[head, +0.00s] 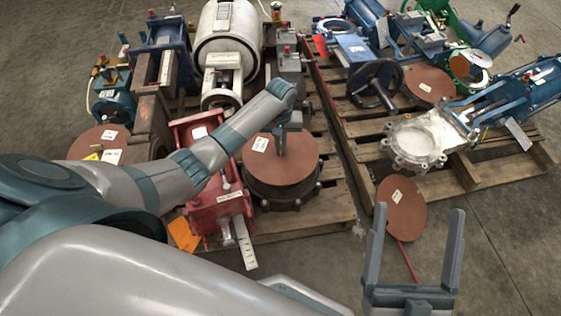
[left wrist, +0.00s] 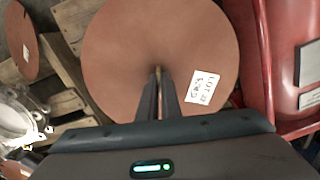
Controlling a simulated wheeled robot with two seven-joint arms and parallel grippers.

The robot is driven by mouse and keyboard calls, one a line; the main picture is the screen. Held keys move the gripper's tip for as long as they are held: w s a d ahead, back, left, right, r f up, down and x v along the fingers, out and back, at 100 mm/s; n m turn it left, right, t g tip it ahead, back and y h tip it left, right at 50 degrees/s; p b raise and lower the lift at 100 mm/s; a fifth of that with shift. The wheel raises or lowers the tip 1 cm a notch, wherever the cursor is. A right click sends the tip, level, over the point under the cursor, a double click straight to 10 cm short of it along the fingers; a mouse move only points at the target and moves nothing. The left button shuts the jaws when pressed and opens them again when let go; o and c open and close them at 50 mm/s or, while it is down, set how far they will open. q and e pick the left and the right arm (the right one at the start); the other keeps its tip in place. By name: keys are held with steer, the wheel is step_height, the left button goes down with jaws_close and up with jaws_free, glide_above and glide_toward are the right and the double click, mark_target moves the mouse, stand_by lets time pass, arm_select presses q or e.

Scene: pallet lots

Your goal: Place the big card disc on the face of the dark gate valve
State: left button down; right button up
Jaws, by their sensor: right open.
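The big card disc (head: 300,172) is brown with a white label and lies nearly level over the round flange of the dark gate valve (head: 285,200). It hides most of the valve's face; I cannot tell whether it touches all round. My left gripper (head: 280,153) points down at the disc's middle. In the left wrist view, the left gripper (left wrist: 158,75) has its fingers nearly together, with a thin brown bit between them at the centre of the disc (left wrist: 120,40). My right gripper (head: 418,209) is open and empty at the lower right.
A red valve (head: 212,170) stands left of the dark valve. Another brown disc (head: 402,205) leans by the right pallet (head: 480,170), which holds a pale open flange (head: 414,142) and blue valves. Bare floor lies at the lower right.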

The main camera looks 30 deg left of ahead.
arm_select(q)
step_height(320, 180, down, 4)
steer(key=shift+f+b, duration=0.1)
steer(key=shift+b, duration=0.6)
steer(key=shift+f, duration=0.1)
arm_select(e)
steer(key=d+r+t, duration=0.1)
steer(key=r, duration=0.1)
steer(key=d+r+t, duration=0.1)
steer(key=shift+w+r+t+y, duration=0.1)
steer(key=shift+r+t+y, duration=0.2)
steer(key=shift+r, duration=0.05)
arm_select(q)
steer(key=shift+f, duration=0.1)
